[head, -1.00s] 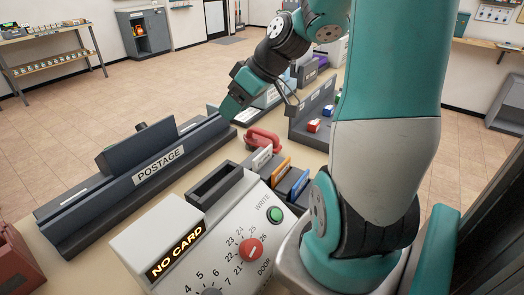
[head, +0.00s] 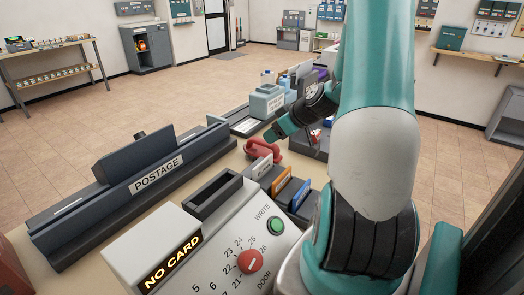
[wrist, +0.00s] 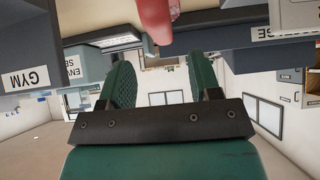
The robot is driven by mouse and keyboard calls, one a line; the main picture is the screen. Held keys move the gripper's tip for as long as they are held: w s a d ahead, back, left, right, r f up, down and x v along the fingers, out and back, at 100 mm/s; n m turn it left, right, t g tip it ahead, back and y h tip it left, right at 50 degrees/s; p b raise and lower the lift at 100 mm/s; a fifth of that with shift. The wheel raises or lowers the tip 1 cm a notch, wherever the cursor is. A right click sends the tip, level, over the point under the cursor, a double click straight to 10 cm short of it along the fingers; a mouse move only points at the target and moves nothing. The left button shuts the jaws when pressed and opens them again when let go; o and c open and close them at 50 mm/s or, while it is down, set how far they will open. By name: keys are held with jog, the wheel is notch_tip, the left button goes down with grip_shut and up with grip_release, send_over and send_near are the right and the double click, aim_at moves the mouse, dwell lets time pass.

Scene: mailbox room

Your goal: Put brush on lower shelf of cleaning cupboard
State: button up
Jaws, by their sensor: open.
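My gripper (head: 272,136) reaches over the counter in the head view, just above a red looped object (head: 262,150). In the wrist view my gripper (wrist: 161,62) has its two green fingers wide apart with nothing between them. A reddish rounded piece (wrist: 156,18) shows beyond the fingertips; I cannot tell what it is. I cannot make out a brush in either view. A grey cupboard (head: 147,58) with an open front stands by the far left wall, with something orange in it. I cannot tell whether it is the cleaning cupboard.
The counter (head: 243,168) holds the long POSTAGE unit (head: 100,195), the NO CARD machine (head: 215,225) and bins with coloured cards. A shelf table (head: 55,60) stands at the left wall. Open tiled floor (head: 120,105) lies beyond the counter.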

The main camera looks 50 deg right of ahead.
aim_at(263, 140)
jog(key=p+x, duration=0.1)
jog(key=x, duration=0.5)
jog(key=shift+w+a+f, duration=0.15)
jog(key=shift+w+f, duration=0.05)
jog(key=shift+f, duration=0.05)
jog(key=shift+c, duration=0.2)
grip_shut()
